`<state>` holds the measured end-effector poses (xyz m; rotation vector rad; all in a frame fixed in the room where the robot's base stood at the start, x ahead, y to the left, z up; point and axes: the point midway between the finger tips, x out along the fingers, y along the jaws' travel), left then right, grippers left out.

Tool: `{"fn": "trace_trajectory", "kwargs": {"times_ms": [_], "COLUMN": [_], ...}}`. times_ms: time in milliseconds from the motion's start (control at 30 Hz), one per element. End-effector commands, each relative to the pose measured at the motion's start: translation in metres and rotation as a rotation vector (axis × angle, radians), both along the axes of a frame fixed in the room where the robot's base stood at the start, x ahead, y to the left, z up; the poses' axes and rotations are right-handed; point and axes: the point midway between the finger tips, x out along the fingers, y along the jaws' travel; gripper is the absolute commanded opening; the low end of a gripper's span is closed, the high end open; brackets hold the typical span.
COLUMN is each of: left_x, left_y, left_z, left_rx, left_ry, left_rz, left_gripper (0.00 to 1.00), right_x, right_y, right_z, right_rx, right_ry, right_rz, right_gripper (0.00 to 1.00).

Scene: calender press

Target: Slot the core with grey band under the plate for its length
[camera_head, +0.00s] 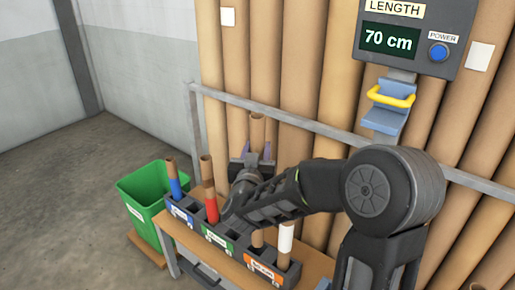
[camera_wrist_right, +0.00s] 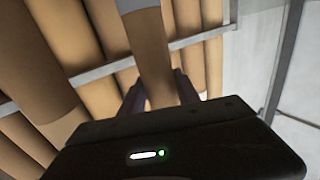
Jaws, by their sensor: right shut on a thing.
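My right gripper (camera_head: 256,152) is shut on a brown cardboard core (camera_head: 257,130), held upright above the rack behind the tabletop's cores. In the right wrist view the same core (camera_wrist_right: 152,50) stands between the fingers, with a grey band (camera_wrist_right: 136,4) at the picture's top edge. In the head view the band is hidden. The rack carries a blue plate (camera_head: 180,211), a green plate (camera_head: 217,238) and an orange plate (camera_head: 262,268); their print is too small to read surely. The length display (camera_head: 390,40) reads 70 cm. My left gripper is out of view.
A green bin (camera_head: 145,205) stands left. A rail (camera_head: 300,120) and large tubes stand behind.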

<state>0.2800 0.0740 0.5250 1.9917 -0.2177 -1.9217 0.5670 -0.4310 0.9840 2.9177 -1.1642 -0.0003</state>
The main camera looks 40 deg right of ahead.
Motion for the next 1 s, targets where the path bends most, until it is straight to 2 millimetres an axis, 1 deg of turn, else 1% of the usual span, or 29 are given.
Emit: {"fn": "trace_trajectory", "kwargs": {"times_ms": [33, 700, 1000], "left_x": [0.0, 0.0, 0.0], "left_y": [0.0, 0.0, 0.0], "left_z": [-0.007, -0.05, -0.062], "left_rx": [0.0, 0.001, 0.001], "left_ry": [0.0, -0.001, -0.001], "left_rz": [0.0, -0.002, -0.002], "left_gripper": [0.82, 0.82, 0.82], "right_x": [0.0, 0.0, 0.0], "right_y": [0.0, 0.0, 0.0], "right_z": [-0.007, -0.058, -0.072], "right_rx": [-0.001, 0.0, -0.001], "right_ry": [-0.001, 0.0, -0.001], "right_rz": [0.0, 0.0, 0.0], "right_gripper": [0.0, 0.0, 0.0]}}
